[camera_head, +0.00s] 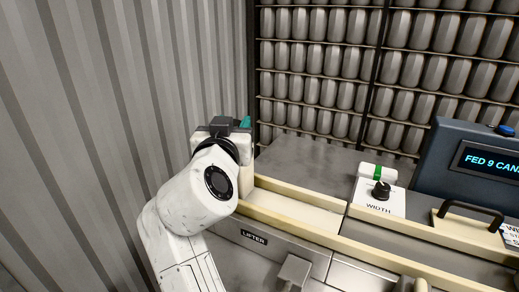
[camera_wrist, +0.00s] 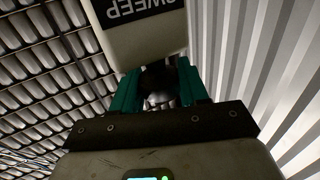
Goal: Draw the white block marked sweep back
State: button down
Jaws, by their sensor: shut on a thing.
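The white block marked sweep (camera_wrist: 150,45) fills the top middle of the wrist view, with its dark label upside down there. My gripper (camera_wrist: 160,88) has teal fingers on either side of a dark part at the near end of the block, and it is shut on it. My fingers and the dark gripper bar partly hide that part. In the head view my gripper (camera_head: 244,123) is beyond my white arm, near the corrugated wall. Only a bit of teal finger shows clearly there, and I cannot make out the block for sure.
A corrugated wall (camera_head: 120,90) stands close on the left. Racks of grey cans (camera_head: 320,60) line the back. The machine has cream rails (camera_head: 290,220), a WIDTH knob (camera_head: 381,190), a green-striped white block (camera_head: 378,172), a black handle (camera_head: 470,210) and a blue display (camera_head: 485,160).

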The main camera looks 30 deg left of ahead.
jog(key=a+b, duration=0.3)
jog(key=a, duration=0.3)
jog(key=shift+r, duration=0.35)
jog(key=shift+w+a, duration=0.1)
jog(key=c, duration=1)
grip_release()
jog(key=shift+c, duration=0.2)
jog(key=o, duration=0.4)
jog(key=shift+a, duration=0.2)
jog(key=shift+f, duration=0.15)
jog(key=v, duration=1)
jog(key=shift+s+d, duration=0.15)
jog(key=shift+s, duration=0.25)
